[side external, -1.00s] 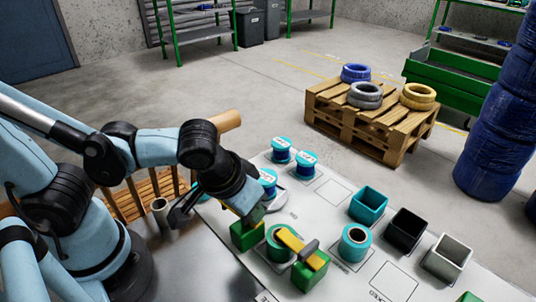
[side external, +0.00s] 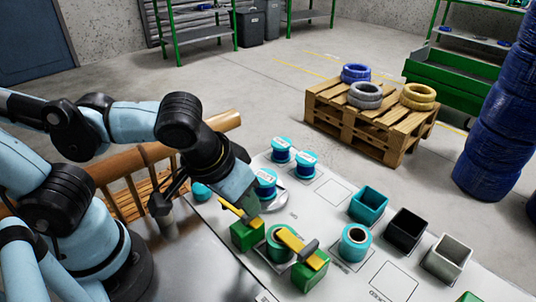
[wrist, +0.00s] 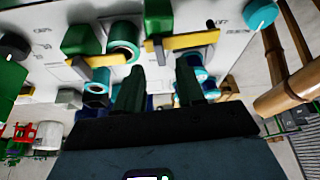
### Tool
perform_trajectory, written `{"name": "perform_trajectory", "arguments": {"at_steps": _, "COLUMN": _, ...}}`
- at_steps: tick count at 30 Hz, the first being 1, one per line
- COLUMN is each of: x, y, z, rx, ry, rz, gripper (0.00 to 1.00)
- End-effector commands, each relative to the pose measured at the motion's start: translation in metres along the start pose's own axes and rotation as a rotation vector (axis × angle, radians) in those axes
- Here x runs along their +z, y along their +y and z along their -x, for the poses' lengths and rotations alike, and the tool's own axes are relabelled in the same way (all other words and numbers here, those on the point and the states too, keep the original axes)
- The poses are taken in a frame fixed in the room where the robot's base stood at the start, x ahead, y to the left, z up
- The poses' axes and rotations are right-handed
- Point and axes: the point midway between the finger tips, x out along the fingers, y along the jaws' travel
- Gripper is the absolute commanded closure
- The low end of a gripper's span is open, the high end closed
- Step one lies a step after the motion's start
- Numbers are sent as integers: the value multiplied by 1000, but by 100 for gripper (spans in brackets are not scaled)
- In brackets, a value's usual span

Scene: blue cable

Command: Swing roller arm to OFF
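Two yellow roller arms stand on green blocks on the white board. The far roller arm (side external: 236,211) angles up and left from its green block (side external: 247,235); my gripper (side external: 256,211) is right at it, and contact cannot be told. The near roller arm (side external: 295,243) has a grey roller and lies across a teal spool towards its block (side external: 310,271). In the wrist view, one roller arm (wrist: 188,42) lies beyond my fingertips, near an OFF label, and the other (wrist: 97,61) is at left. My gripper (wrist: 161,84) has its dark green fingers apart with nothing between them.
Blue-and-teal spools (side external: 265,185) stand behind my gripper. A teal spool (side external: 280,243) sits between the green blocks, and another (side external: 354,243) is to the right. Teal (side external: 368,205), black (side external: 406,232) and grey (side external: 446,258) bins line the right. A wooden railing (side external: 150,165) is at left.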

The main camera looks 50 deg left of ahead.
Motion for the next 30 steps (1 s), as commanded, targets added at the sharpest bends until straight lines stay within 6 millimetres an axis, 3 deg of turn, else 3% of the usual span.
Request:
{"name": "perform_trajectory", "arguments": {"at_steps": 18, "x": 0, "y": 0, "z": 68, "rx": 1, "ry": 0, "rz": -1, "gripper": 62}}
{"name": "perform_trajectory", "arguments": {"at_steps": 30, "x": 0, "y": 0, "z": 76, "rx": 0, "ry": 1, "rz": 1, "gripper": 62}}
